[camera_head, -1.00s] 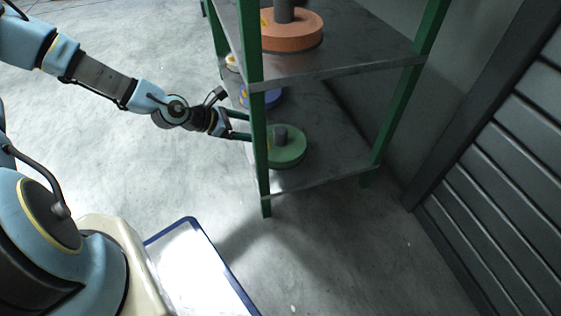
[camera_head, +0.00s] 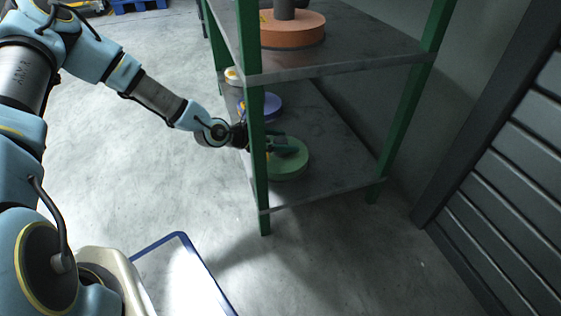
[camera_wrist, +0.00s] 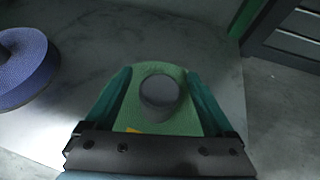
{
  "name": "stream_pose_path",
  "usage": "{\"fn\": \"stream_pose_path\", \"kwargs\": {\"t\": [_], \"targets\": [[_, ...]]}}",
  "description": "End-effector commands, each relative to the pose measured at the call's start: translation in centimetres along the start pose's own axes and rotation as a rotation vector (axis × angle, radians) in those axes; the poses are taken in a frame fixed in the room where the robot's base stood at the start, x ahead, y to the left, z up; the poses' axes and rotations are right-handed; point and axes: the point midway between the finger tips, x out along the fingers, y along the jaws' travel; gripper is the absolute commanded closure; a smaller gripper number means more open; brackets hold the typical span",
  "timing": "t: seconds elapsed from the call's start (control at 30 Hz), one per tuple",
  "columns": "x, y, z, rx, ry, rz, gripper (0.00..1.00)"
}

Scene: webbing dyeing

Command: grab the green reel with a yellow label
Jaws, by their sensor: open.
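The green reel (camera_head: 291,166) lies flat on the lower shelf, near its front corner post. In the wrist view the green reel (camera_wrist: 152,82) shows its dark grey hub standing up in the middle, and a small piece of its yellow label (camera_wrist: 133,130) at the near side. My gripper (camera_wrist: 158,92) is open, with one finger on each side of the hub, over the reel. In the head view my gripper (camera_head: 284,147) reaches in past the green post to the reel.
A blue-violet reel (camera_head: 262,105) lies behind on the same lower shelf (camera_head: 335,168), left of the green one in the wrist view (camera_wrist: 24,68). A white reel (camera_head: 233,75) is farther back. An orange reel (camera_head: 292,30) sits on the upper shelf. The green front post (camera_head: 258,160) stands close to my arm.

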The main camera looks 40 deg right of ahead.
Motion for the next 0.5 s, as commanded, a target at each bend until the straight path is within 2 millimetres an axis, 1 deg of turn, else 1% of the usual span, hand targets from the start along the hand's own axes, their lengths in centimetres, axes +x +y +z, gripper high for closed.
{"fn": "stream_pose_path", "kwargs": {"t": [0.03,0.13,0.4,0.43,0.5], "targets": [[0.99,-0.04,-0.38,0.004,0.001,-0.001,0.12],[1.76,0.01,-0.24,0.002,0.001,-0.001,0.12],[1.91,0.04,0.0,0.0,0.0,0.0,0.12],[1.91,0.03,0.0,0.0,0.001,0.0,0.14],[1.9,0.03,-0.01,0.0,0.0,0.0,0.22]]}}
